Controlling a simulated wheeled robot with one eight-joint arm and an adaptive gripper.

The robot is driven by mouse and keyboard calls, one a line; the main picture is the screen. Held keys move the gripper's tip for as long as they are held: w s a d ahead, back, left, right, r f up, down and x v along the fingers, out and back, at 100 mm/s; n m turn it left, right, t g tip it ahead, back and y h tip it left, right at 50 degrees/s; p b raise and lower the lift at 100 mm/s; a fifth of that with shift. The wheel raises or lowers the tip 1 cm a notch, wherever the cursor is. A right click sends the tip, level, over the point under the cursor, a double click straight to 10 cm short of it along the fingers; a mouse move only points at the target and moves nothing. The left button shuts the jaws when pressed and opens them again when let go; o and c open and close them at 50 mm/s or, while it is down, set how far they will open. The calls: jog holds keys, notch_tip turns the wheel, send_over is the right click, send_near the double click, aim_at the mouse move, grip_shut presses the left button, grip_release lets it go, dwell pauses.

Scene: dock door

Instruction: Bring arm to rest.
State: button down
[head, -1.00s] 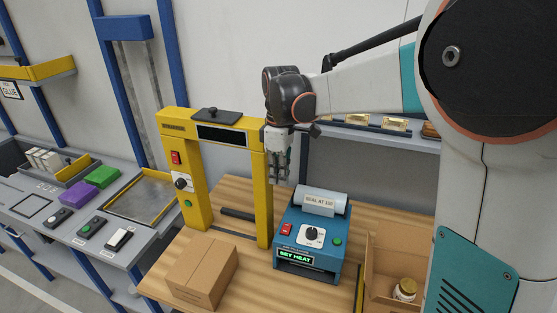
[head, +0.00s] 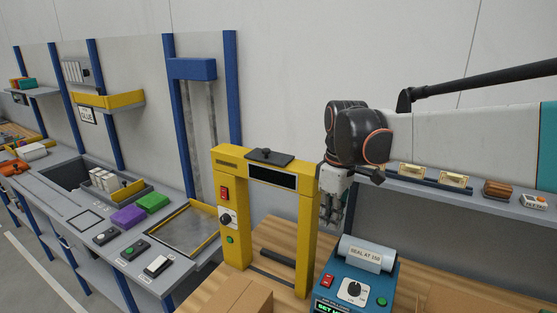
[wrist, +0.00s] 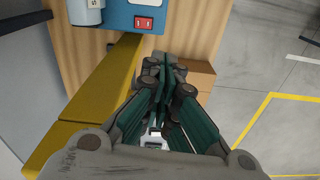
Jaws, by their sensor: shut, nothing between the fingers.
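My gripper (head: 331,212) hangs from the wrist in the head view, above the bench between the yellow frame and the blue sealer. Its fingers are shut with nothing between them. In the wrist view the closed fingers (wrist: 162,85) point toward the wooden bench top, near the yellow post. My arm reaches in from the right edge of the head view, roughly level, in front of the wall.
A yellow frame (head: 229,215) stands just left of my gripper. A blue sealer (head: 340,275) with a "SEAL AT 150" label sits below right. A cardboard box (head: 240,297) lies in front. A grey shelf (head: 450,198) runs behind. Open air lies above the bench.

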jog(key=s+d+f+m+t+b, duration=0.2)
jog(key=s+f+m+t+b, duration=0.5)
jog(key=s+f, duration=0.9)
jog(key=s+m+b, duration=0.3)
jog(key=b, duration=0.2)
jog(key=shift+s+d+f, duration=0.15)
jog(key=shift+s+f, duration=0.1)
jog(key=shift+s, duration=0.05)
